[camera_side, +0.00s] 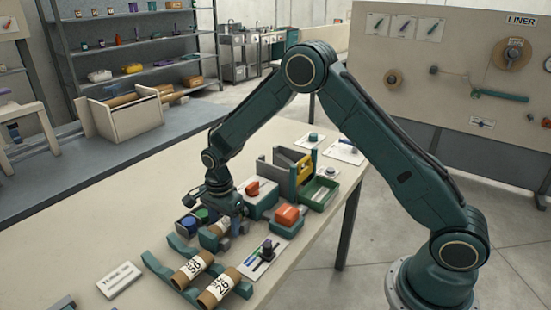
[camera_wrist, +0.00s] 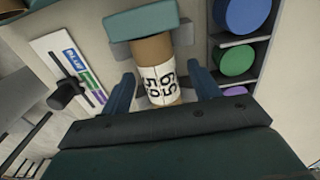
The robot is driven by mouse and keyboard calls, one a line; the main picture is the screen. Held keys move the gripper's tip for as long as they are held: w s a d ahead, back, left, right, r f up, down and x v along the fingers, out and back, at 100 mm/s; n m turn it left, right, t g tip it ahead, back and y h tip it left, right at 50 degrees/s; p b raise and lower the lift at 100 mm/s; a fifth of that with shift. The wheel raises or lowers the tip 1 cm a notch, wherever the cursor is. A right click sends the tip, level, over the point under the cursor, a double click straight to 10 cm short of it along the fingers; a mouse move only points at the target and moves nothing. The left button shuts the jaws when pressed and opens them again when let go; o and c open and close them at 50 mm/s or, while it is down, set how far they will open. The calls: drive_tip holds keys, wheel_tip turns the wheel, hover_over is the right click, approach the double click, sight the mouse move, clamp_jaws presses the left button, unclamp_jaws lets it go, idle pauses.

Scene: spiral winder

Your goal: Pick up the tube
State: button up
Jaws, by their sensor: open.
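In the wrist view a brown cardboard tube (camera_wrist: 152,48) with a white numbered label lies between the two fingers of my gripper (camera_wrist: 162,90). The fingers are apart, one on each side of the tube, with gaps visible. One tube end meets a teal support block (camera_wrist: 144,20). In the side view my gripper (camera_side: 222,228) is low over the table at a brown tube (camera_side: 209,239), which it partly hides. Two more labelled tubes, one marked 56 (camera_side: 192,268) and one marked 26 (camera_side: 219,288), lie on the teal rack nearer the camera.
A dark holder with blue, green (camera_wrist: 237,60) and purple round pieces stands close beside the tube. A card with coloured strips (camera_side: 263,255) lies on the other side.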

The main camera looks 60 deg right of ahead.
sight(224, 220)
drive_tip(key=shift+c, duration=0.2)
drive_tip(key=c, duration=1)
drive_tip(key=shift+r, duration=0.1)
wheel_tip(224, 220, up, 20)
idle(0.3)
idle(0.5)
